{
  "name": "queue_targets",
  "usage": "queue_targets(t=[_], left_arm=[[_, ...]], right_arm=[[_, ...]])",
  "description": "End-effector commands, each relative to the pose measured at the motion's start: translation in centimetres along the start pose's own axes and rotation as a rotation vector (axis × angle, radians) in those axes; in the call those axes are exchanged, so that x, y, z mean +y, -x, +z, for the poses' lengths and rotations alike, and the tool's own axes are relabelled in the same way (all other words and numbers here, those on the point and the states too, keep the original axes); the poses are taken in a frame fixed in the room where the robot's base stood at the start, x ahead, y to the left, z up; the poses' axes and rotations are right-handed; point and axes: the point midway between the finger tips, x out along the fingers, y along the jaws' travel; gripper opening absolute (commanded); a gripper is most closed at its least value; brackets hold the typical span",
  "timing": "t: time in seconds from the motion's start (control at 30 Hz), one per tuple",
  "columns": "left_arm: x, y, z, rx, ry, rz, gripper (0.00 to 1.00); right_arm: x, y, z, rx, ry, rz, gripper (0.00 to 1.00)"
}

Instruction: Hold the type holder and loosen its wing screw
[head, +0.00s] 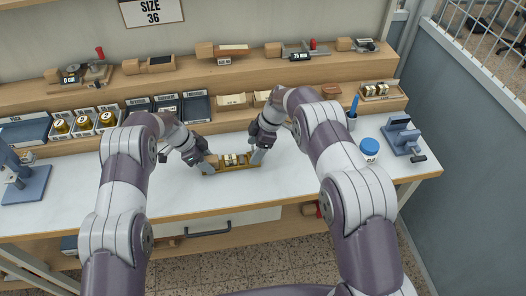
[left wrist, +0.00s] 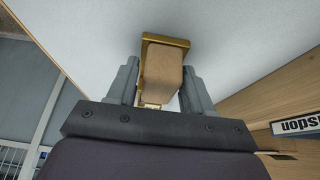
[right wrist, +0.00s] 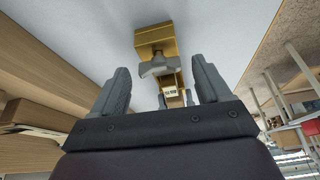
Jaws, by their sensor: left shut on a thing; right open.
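The brass type holder (head: 232,167) lies on the white worktop in the middle of the head view, with several pale type pieces in it. Its wooden handle (left wrist: 160,75) is at its left end, between the fingers of my left gripper (left wrist: 158,85), which is shut on it; the gripper also shows in the head view (head: 208,164). The grey wing screw (right wrist: 159,70) is at the holder's right end. My right gripper (right wrist: 160,90) is open around the wing screw end, its fingers apart on both sides; in the head view it is at the holder's right end (head: 258,154).
A blue-lidded jar (head: 370,148) and a blue-grey stand (head: 402,135) are on the worktop at the right. Foil rolls (head: 84,122) and dark trays (head: 167,105) line the back left. A blue-grey press (head: 27,180) stands far left. The worktop's front is clear.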

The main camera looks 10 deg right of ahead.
Motion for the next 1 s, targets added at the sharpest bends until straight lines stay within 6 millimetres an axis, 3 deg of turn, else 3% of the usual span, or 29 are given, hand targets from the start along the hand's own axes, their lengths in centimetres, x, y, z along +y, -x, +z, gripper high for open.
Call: queue_targets(t=[0.13, 0.4, 0.77, 1.0], left_arm=[[0.0, 0.0, 0.0, -0.001, 0.0, 0.0, 0.2], [0.0, 0.0, 0.0, 0.0, 0.0, 0.0, 0.2], [0.0, 0.0, 0.0, 0.0, 0.0, 0.0, 0.2], [0.0, -0.1, 0.0, 0.0, 0.0, 0.0, 0.2]], right_arm=[[-0.2, 0.1, -0.1, 0.0, -0.179, 0.074, 0.77], [-0.6, -0.1, -0.3, -0.003, -0.794, 0.33, 0.77], [-0.7, -0.2, -0.5, -0.002, -1.182, 0.492, 0.77], [-2.8, 5.3, -2.1, 0.003, -1.209, 0.504, 0.77]])
